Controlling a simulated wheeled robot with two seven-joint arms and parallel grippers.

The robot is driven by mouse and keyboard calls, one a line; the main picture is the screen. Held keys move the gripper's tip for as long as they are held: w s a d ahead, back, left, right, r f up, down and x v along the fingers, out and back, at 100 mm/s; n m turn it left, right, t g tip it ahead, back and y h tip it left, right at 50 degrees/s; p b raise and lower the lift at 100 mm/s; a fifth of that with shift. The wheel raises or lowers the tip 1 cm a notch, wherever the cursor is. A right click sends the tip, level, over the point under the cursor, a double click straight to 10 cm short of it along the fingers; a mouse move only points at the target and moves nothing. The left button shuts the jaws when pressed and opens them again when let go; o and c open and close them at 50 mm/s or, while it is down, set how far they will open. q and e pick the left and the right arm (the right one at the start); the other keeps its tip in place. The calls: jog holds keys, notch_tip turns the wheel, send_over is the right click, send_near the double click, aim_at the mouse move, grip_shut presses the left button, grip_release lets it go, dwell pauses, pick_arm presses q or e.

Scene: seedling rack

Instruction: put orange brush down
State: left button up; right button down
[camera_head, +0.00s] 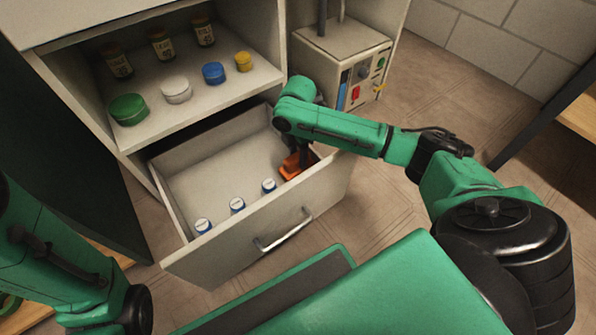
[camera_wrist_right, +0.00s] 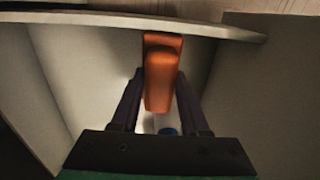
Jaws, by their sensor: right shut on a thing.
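The orange brush (camera_head: 291,166) is inside the open drawer (camera_head: 214,179), in its right corner close to the front panel. My right gripper (camera_head: 304,160) reaches down into the drawer and is shut on the brush. In the right wrist view the brush (camera_wrist_right: 162,72) sits between the two dark fingers (camera_wrist_right: 159,84), near a pale drawer wall. I cannot tell whether the brush touches the drawer floor. My left arm shows at the lower left of the head view, but its gripper is out of the picture.
Several white containers with blue marks, one of them (camera_head: 237,204), stand along the drawer's front side. The drawer's middle and back are clear. The shelf (camera_head: 195,98) above holds jars and round tins. A panelled box (camera_head: 345,60) stands at the upper right.

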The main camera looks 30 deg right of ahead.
aim_at(298, 166)
notch_tip(298, 166, down, 5)
jog(key=b, duration=0.3)
jog(key=shift+r, duration=0.15)
jog(key=shift+c, duration=2)
grip_release()
